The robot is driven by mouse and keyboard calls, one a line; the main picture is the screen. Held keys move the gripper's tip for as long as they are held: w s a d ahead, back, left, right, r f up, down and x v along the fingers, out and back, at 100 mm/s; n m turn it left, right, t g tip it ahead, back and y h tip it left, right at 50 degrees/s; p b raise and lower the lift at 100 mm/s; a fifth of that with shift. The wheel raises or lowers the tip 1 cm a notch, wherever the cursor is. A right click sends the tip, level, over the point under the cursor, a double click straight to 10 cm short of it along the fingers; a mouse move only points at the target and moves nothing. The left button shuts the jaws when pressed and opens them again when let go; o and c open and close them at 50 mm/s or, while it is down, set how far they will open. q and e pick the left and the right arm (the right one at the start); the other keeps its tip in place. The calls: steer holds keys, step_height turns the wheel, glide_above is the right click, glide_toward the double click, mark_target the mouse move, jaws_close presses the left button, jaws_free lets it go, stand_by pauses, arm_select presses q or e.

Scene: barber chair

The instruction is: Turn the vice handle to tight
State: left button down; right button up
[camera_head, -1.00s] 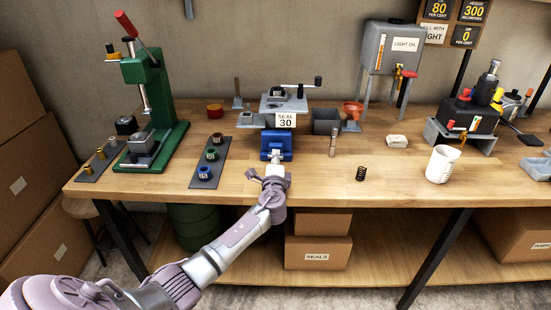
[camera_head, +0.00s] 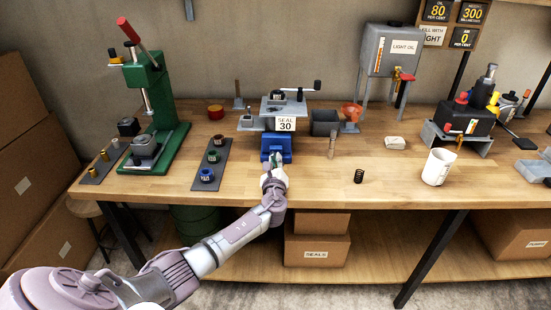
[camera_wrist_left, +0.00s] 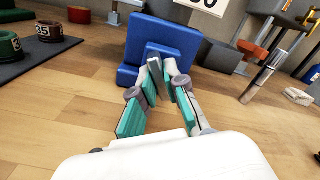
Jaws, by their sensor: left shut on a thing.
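My left gripper (camera_head: 274,162) reaches the front of the vice from below. In the left wrist view the gripper's fingers (camera_wrist_left: 163,65) close on the small grey vice handle (camera_wrist_left: 157,64) at the blue front face. The fingers hide much of the handle, and its turned position is hard to tell. My right gripper is in neither view.
A grey fixture with a black-knobbed crank (camera_head: 317,85) sits above the vice. A dark strip (camera_head: 205,183) with several coloured rings lies to the left, beside a green press (camera_head: 165,105). A metal pin (camera_head: 332,145), a spring (camera_head: 359,176) and a white mug (camera_head: 438,166) stand right.

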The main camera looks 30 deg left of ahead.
arm_select(q)
steer(key=m+p, duration=0.1)
steer(key=m, duration=0.2)
steer(key=shift+m, duration=0.3)
steer(key=shift+m+p, duration=0.8)
steer(key=shift+m, duration=0.4)
steer(key=shift+f+m, duration=0.1)
steer(key=shift+m, duration=0.2)
steer(key=c, duration=1.2)
jaws_free()
steer(key=v, duration=1.2)
steer(key=shift+d, duration=0.1)
